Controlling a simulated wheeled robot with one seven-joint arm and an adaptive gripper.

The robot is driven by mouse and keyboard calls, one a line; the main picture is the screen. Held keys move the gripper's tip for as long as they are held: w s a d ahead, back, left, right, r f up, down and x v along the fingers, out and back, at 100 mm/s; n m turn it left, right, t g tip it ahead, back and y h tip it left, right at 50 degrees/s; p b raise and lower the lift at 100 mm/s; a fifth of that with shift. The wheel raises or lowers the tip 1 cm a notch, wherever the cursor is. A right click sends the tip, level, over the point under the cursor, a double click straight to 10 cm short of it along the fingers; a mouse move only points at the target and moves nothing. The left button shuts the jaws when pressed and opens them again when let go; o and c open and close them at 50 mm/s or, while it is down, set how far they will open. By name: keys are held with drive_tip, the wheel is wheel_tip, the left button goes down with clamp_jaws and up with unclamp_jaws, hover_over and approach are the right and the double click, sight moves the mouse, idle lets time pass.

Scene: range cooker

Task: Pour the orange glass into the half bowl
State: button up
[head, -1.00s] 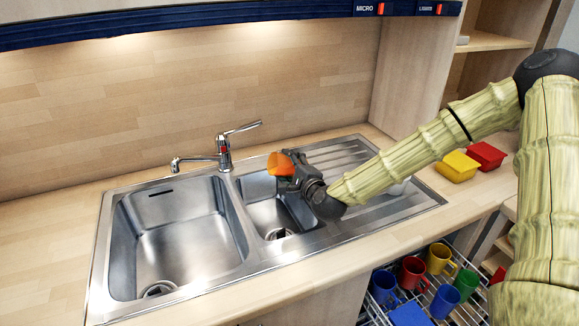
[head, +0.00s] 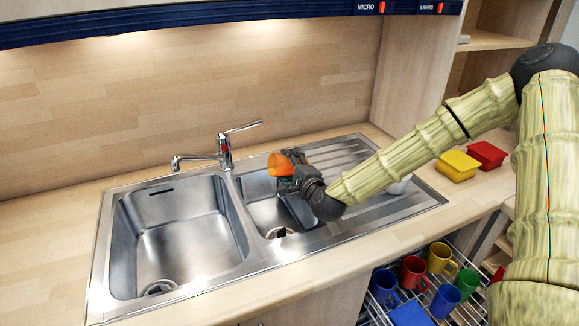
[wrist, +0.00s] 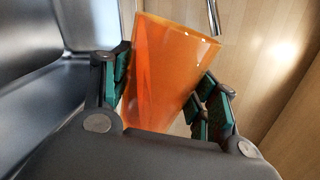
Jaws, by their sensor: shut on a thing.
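The orange glass (head: 281,165) is held in my gripper (head: 292,171) above the small right-hand basin of the sink. It looks tilted in the head view, with its wide mouth toward the left. In the wrist view the orange glass (wrist: 168,75) stands between the two green-padded fingers of my gripper (wrist: 165,95), which are shut on it. The half bowl may be the small basin (head: 266,214) under the glass, with a drain at its bottom. I cannot make out any contents in the glass or leaving it.
The large basin (head: 185,240) lies left, with the tap (head: 224,150) behind. A white object (head: 398,185) on the ribbed drainer is partly hidden by my arm. Yellow (head: 458,166) and red (head: 487,155) containers stand right. A rack of mugs (head: 440,253) is below the counter.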

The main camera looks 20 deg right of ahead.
idle(0.4)
drive_tip(key=shift+a+f+n, duration=0.15)
drive_tip(key=shift+f+n, duration=0.05)
drive_tip(key=shift+n, duration=0.4)
drive_tip(key=shift+f+n, duration=0.15)
drive_tip(key=shift+n, duration=0.15)
idle(0.6)
drive_tip(key=shift+a+f+n+h+b, duration=0.2)
drive_tip(key=shift+n+h+b, duration=0.1)
drive_tip(key=shift+b, duration=0.1)
drive_tip(key=shift+n, duration=0.4)
idle(0.7)
drive_tip(key=shift+a+n, duration=0.2)
drive_tip(key=shift+n, duration=0.1)
drive_tip(key=shift+a+r+n+h, duration=0.4)
drive_tip(key=shift+n, duration=0.5)
idle(1.8)
drive_tip(key=shift+a+r+n, duration=0.1)
drive_tip(key=shift+n, duration=0.2)
